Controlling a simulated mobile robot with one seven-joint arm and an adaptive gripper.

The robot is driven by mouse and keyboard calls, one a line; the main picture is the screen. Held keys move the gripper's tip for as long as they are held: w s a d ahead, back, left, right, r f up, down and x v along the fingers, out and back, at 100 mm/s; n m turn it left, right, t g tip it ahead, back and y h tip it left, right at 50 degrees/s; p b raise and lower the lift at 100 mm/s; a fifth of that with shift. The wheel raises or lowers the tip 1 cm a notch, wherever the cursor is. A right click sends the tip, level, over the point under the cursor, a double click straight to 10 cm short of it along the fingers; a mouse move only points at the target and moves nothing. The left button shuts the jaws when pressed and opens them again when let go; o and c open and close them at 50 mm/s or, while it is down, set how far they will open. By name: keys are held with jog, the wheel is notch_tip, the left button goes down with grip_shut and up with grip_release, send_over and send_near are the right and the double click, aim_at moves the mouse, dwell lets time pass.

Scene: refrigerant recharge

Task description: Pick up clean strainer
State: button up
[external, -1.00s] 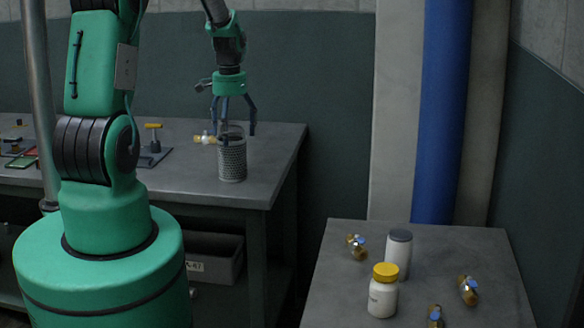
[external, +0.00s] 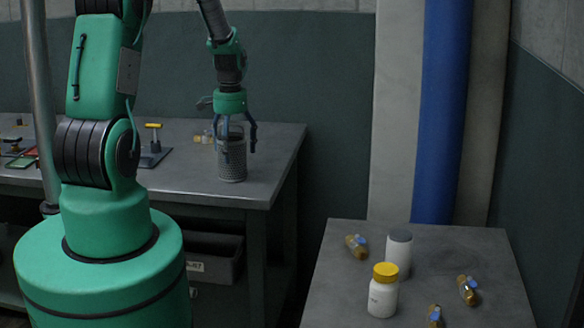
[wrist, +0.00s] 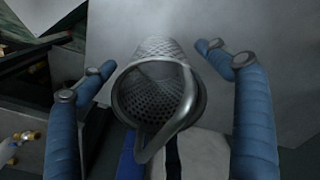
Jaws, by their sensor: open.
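The workbench (external: 275,150) has a yellow-handled tool (external: 153,136) on a dark plate to the left and brass fittings (external: 204,137) behind the strainer. A nearer table (external: 450,255) holds a yellow-capped bottle (external: 383,292), a grey-capped canister (external: 398,253) and several brass valves.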

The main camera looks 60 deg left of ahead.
jog(key=shift+f, duration=0.1)
dwell(0.5)
jog(key=c, duration=1.4)
